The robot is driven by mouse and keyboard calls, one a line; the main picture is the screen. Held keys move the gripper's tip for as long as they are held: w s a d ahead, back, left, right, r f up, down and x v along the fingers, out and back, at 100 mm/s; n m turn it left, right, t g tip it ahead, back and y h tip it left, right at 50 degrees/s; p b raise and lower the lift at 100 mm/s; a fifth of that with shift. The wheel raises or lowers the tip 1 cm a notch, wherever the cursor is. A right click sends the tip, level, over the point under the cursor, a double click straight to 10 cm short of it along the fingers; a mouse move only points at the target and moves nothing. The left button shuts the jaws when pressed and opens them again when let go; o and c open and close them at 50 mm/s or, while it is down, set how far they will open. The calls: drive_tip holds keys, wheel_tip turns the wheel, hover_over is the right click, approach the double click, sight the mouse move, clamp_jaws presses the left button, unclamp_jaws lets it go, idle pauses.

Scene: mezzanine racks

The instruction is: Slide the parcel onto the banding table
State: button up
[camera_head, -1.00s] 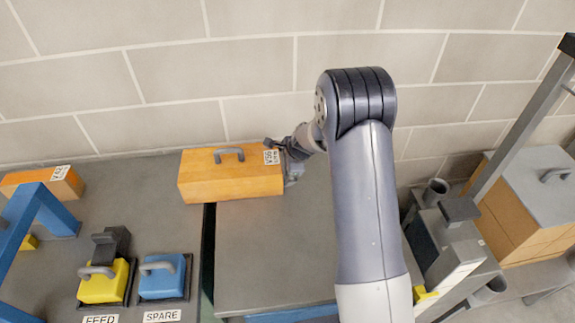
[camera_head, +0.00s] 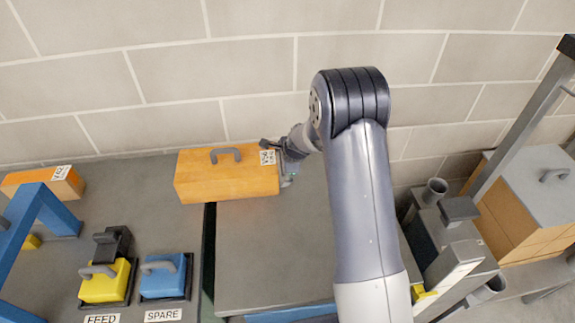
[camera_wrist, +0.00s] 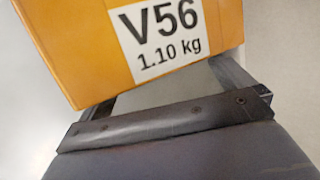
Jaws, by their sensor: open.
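The parcel is an orange box (camera_head: 225,180) with a grey handle on top and a white label. In the wrist view its labelled face (camera_wrist: 85,50) reads V56, 1.10 kg. It lies across the dark gap between a left grey tabletop (camera_head: 130,190) and a right grey tabletop (camera_head: 270,250); I cannot tell which is the banding table. More of it is over the right one. My gripper (camera_head: 283,157) is at the parcel's right end, jaws open. In the wrist view the fingers (camera_wrist: 165,90) reach toward the labelled face; their tips and any contact are hidden.
On the left table stand a yellow block (camera_head: 103,287) by the FEED label, a blue block (camera_head: 162,282) by SPARE, a blue frame (camera_head: 45,210) and another orange box (camera_head: 62,185). A wall (camera_head: 160,75) runs behind. A grey-topped box (camera_head: 530,190) stands far right.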

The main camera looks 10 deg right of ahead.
drive_tip(key=shift+a, duration=0.65)
idle(0.3)
drive_tip(key=shift+d, duration=0.15)
drive_tip(key=shift+d+b, duration=0.5)
drive_tip(key=shift+d, duration=0.7)
drive_tip(key=shift+d+r, duration=0.1)
drive_tip(key=shift+d, duration=0.1)
wheel_tip(320, 180, up, 13)
drive_tip(key=p, duration=1)
